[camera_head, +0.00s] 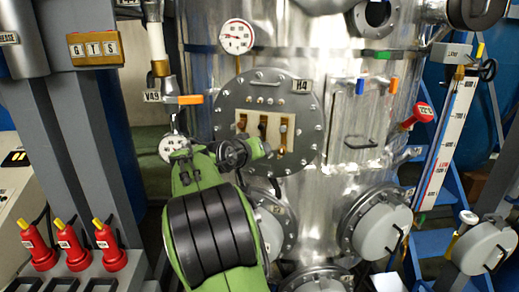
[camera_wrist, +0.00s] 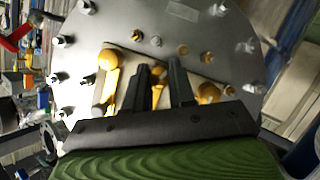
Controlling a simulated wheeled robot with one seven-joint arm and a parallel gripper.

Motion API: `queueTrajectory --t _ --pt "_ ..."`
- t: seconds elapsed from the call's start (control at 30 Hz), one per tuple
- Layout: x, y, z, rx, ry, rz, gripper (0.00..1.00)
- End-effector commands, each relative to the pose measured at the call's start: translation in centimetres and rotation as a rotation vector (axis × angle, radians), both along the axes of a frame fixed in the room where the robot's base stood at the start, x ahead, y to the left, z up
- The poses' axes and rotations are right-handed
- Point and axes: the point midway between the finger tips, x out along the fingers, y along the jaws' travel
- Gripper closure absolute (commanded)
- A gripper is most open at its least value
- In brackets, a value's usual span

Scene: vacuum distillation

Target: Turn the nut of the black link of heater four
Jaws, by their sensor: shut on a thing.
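The heater four cover (camera_head: 228,100), marked H4, is a round grey bolted plate on the steel vessel. A pale terminal panel (camera_head: 300,130) in it carries upright brass and dark links. My gripper (camera_head: 268,150) is at the lower part of this panel, seen from behind in the head view. In the wrist view my gripper (camera_wrist: 160,78) has its two black fingers on either side of a brass nut (camera_wrist: 158,72), shut on it. Brass terminals stand left (camera_wrist: 108,60) and right (camera_wrist: 208,92) of the fingers. The black link itself is hard to make out behind the fingers.
A pressure gauge (camera_head: 236,37) is above the cover. An orange-handled valve (camera_head: 188,99) is at its left. A rectangular hatch (camera_head: 360,125) with a handle is at its right. Several grey round covers (camera_head: 382,232) sit below. Red plugs (camera_head: 70,248) stand at lower left.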

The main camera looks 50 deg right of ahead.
Motion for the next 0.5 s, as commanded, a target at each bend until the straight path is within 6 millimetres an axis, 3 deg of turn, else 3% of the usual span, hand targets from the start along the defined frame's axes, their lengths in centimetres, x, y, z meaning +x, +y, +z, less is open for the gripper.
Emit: queueTrajectory --t 0.33,0.37,0.5 --pt "-0.01 0.01 -0.21 0.002 0.006 0.0 1.0" --pt "-0.01 0.0 -0.22 0.002 0.006 0.0 0.74" --pt "0.0 -0.01 -0.16 0.002 0.005 0.0 0.53"
